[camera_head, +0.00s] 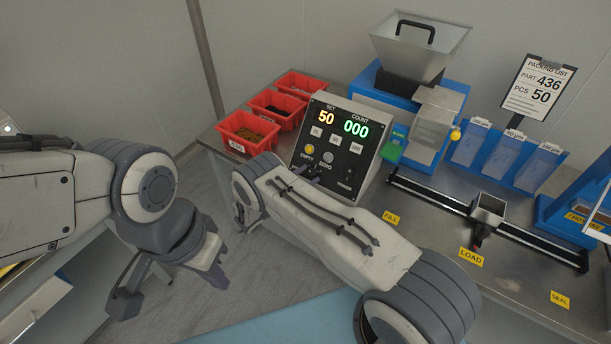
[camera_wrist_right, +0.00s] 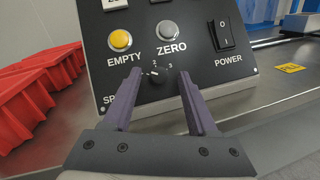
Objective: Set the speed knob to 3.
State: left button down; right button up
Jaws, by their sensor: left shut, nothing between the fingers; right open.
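The small black speed knob (camera_wrist_right: 157,77) is on the sloped black control panel (camera_wrist_right: 185,75), below the EMPTY and ZERO buttons. Scale numbers 2 and 3 show above it. A small white mark shows near the knob's top; its exact setting is too small to tell. My right gripper (camera_wrist_right: 160,84) is open, one finger on each side of the knob, with gaps visible. My left gripper (camera_head: 208,268) is shut and empty, off to the left of the table, away from the panel.
Red bins (camera_head: 248,132) stand left of the control box. The yellow EMPTY button (camera_wrist_right: 120,40), grey ZERO button (camera_wrist_right: 168,29) and POWER switch (camera_wrist_right: 226,34) lie just above the fingers. A rail with a small cup (camera_head: 487,210) is to the right.

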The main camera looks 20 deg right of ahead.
grip_shut()
jog(key=shift+f, duration=0.1)
